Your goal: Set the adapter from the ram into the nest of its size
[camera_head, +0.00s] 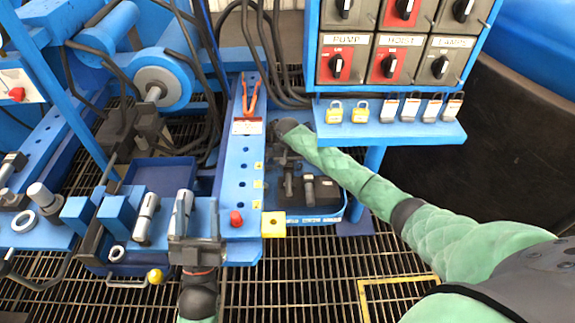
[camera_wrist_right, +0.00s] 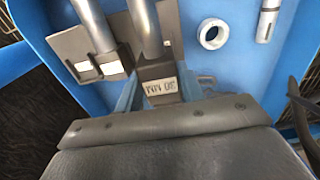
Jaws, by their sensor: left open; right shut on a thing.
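My right gripper (camera_wrist_right: 160,92) is shut on a grey block with a plate that seems to read "30 MM" upside down, apparently the adapter (camera_wrist_right: 162,88). A grey bar rises behind the plate. To its left, a dark grey holder (camera_wrist_right: 70,43) carries another steel bar and two white labels; I cannot tell whether the adapter touches it. In the head view the right hand reaches over a blue tray (camera_head: 300,219) with dark and steel pieces, and the sleeve hides part of it. My left gripper (camera_head: 197,236) is open at the lower left, before steel cylinders. The ram (camera_head: 160,82) is upper left.
A white ring (camera_wrist_right: 213,33) and a small steel cylinder (camera_wrist_right: 268,20) lie on the blue surface. A switch panel (camera_head: 395,45) and a padlock shelf (camera_head: 390,130) stand above the right arm. A blue drilled beam (camera_head: 241,175) separates the arms. Grating covers the floor.

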